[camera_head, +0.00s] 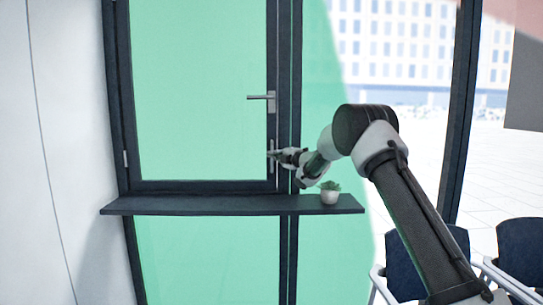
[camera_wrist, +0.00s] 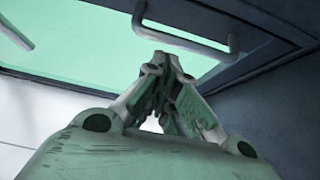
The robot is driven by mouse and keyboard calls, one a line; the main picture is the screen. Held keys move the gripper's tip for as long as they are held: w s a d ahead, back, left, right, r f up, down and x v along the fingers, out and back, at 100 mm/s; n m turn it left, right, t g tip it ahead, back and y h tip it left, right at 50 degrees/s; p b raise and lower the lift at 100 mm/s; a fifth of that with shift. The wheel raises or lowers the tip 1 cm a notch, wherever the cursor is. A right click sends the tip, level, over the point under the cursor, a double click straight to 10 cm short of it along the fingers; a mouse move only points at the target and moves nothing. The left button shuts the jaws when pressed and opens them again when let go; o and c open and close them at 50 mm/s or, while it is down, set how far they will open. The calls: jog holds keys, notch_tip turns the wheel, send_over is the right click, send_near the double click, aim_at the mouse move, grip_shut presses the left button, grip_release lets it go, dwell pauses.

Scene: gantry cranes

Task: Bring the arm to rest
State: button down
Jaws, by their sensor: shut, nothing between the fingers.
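My gripper (camera_head: 275,154) is at the end of my outstretched arm, in front of the dark window frame and above the shelf. It is shut and empty; in the wrist view its fingertips (camera_wrist: 168,58) meet. A vertical metal handle (camera_head: 271,156) is on the frame close to the fingertips. In the wrist view this handle (camera_wrist: 190,42) lies just beyond the fingertips; I cannot tell whether they touch it. A second, lever-type handle (camera_head: 262,97) sits higher on the frame. My arm comes in from the lower right, bent at the elbow.
A dark narrow shelf (camera_head: 215,206) runs below the window, with a small potted plant (camera_head: 330,193) near its right end, below my wrist. Dark blue chairs (camera_head: 520,248) stand at the lower right. A white wall (camera_head: 50,150) is on the left.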

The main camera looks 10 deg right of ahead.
jog(key=s+d+r+m+h, duration=0.3)
jog(key=s+d+r+m, duration=0.15)
jog(key=s+d, duration=0.3)
jog(key=s+d+r+m+h, duration=0.4)
jog(key=s+d+r, duration=0.15)
jog(key=d, duration=0.25)
jog(key=s+d+m+g+h, duration=0.25)
jog(key=s+d+m, duration=0.2)
jog(key=s, duration=0.75)
jog(key=s+f+m+g, duration=0.2)
jog(key=s+f+m, duration=0.1)
jog(key=s, duration=1.1)
jog(key=s+f+m+g, duration=0.3)
jog(key=s+f, duration=0.3)
jog(key=s, duration=0.9)
jog(key=s+f+m+g, duration=0.3)
jog(key=s+f+m, duration=0.2)
jog(key=s, duration=1)
jog(key=shift+a, duration=0.15)
jog(key=shift+r+g, duration=0.1)
jog(key=shift+g, duration=0.15)
